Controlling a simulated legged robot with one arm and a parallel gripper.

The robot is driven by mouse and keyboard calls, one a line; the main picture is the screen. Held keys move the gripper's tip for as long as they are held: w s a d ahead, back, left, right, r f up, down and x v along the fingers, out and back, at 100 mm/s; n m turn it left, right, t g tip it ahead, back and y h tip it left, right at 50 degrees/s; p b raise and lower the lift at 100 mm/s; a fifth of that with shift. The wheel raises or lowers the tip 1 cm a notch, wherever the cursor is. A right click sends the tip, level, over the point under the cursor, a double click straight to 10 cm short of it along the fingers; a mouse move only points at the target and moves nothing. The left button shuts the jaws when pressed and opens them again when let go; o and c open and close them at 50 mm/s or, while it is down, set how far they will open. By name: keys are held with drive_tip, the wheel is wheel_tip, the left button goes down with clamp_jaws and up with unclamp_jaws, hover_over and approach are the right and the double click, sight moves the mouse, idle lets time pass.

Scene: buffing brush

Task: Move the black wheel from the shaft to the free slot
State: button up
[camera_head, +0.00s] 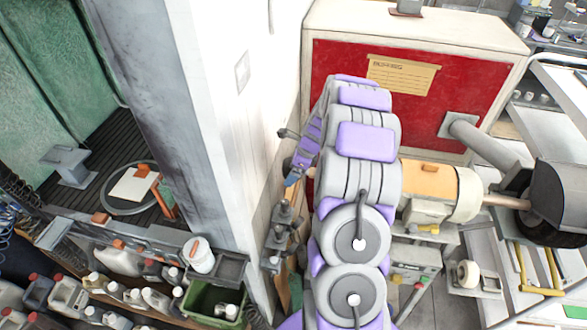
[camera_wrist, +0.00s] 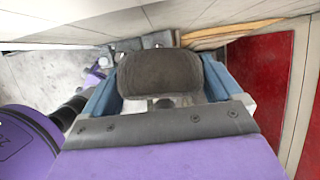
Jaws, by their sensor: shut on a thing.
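My gripper (camera_wrist: 162,88) has blue fingers on both sides of a dark, rough-faced wheel (camera_wrist: 160,72) in the wrist view. It is shut on this wheel, which looks like the black wheel. In the head view my gripper (camera_head: 292,179) is beside the white wall, left of my arm, and the held wheel is not clear there. The machine's shaft (camera_head: 503,201) runs right from the orange-and-cream motor housing to a grey hood. A dark round part (camera_head: 548,226) shows under that hood. A grey rack with pegs (camera_head: 282,228) stands below my gripper; I cannot tell which slot is free.
A red-fronted cabinet (camera_head: 400,105) stands behind my arm. A grey pillar (camera_head: 195,120) and white wall are at left. Bottles and a green bin (camera_head: 213,303) are at lower left. A small white wheel (camera_head: 467,274) is at lower right.

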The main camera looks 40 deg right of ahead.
drive_tip(key=shift+r, duration=0.15)
drive_tip(key=shift+a+r+p, duration=0.15)
drive_tip(key=shift+r+p, duration=0.65)
drive_tip(key=shift+r, duration=0.1)
drive_tip(key=shift+s+a+r+p, duration=0.2)
drive_tip(key=shift+r+p, duration=0.25)
drive_tip(key=shift+r, duration=0.2)
drive_tip(key=shift+s+a+r+p, duration=0.1)
drive_tip(key=shift+s+r+p, duration=0.05)
drive_tip(key=shift+r+p, duration=0.4)
drive_tip(key=shift+s+d+r, duration=0.1)
drive_tip(key=shift+s+r, duration=0.15)
drive_tip(key=shift+r, duration=0.4)
drive_tip(key=shift+w+r+p, duration=0.1)
drive_tip(key=shift+r+p, duration=0.2)
drive_tip(key=shift+p, duration=0.2)
drive_tip(key=shift+a+r+p, duration=0.35)
drive_tip(key=shift+a+r, duration=0.05)
drive_tip(key=shift+r, duration=0.15)
